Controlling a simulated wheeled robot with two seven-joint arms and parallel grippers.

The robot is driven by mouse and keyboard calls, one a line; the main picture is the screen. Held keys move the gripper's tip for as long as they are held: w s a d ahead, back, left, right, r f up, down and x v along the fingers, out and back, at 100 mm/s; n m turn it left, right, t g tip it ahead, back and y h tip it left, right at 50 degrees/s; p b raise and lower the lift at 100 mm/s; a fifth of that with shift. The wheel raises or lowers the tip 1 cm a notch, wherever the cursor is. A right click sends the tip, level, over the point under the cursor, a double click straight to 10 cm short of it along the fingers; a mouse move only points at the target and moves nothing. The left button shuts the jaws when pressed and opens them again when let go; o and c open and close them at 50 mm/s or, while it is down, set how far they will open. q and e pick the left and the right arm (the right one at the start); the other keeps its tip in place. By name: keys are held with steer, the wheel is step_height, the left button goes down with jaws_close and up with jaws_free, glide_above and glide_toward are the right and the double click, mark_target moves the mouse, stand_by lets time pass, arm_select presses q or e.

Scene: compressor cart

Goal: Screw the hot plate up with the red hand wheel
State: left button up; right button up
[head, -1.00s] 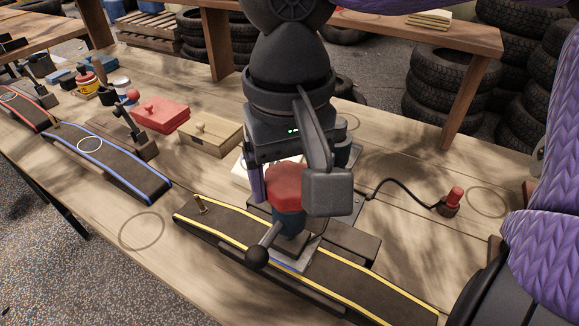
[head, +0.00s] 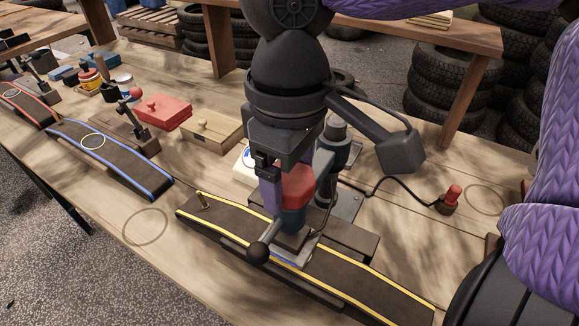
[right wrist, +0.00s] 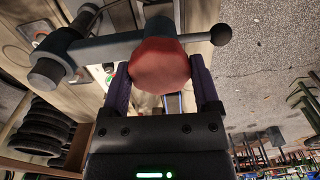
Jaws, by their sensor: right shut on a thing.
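The red hand wheel (head: 300,182) sits on top of a blue-grey screw body (head: 292,221) above the yellow-edged belt strip (head: 345,275). My right gripper (head: 287,185) reaches down from above and is shut on the wheel. In the right wrist view the wheel (right wrist: 158,66) lies between both purple fingers (right wrist: 160,82). In the head view one finger covers the wheel's left side and the other is hidden. A metal plate (head: 305,251) shows low under the screw body; I cannot tell its gap to the belt. My left gripper is not in view.
A lever with a black ball (head: 257,252) sticks out at the front of the press. A grey post (head: 333,150) stands close behind the wheel. A black cable runs right to a red-topped switch (head: 453,194). A wooden box (head: 212,131) and red box (head: 164,112) stand left.

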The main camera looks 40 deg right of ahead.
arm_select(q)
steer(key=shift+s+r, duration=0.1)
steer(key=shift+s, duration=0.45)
arm_select(e)
steer(key=o, duration=1.1)
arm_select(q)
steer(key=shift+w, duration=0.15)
arm_select(e)
steer(key=shift+r, duration=0.1)
step_height(320, 180, up, 9)
steer(key=p, duration=0.4)
steer(key=shift+r+p, duration=0.1)
steer(key=shift+p, duration=0.2)
steer(key=shift+r, duration=0.35)
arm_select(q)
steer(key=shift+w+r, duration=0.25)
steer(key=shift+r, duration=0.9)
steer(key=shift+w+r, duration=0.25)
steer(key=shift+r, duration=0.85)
arm_select(e)
steer(key=shift+f, duration=0.1)
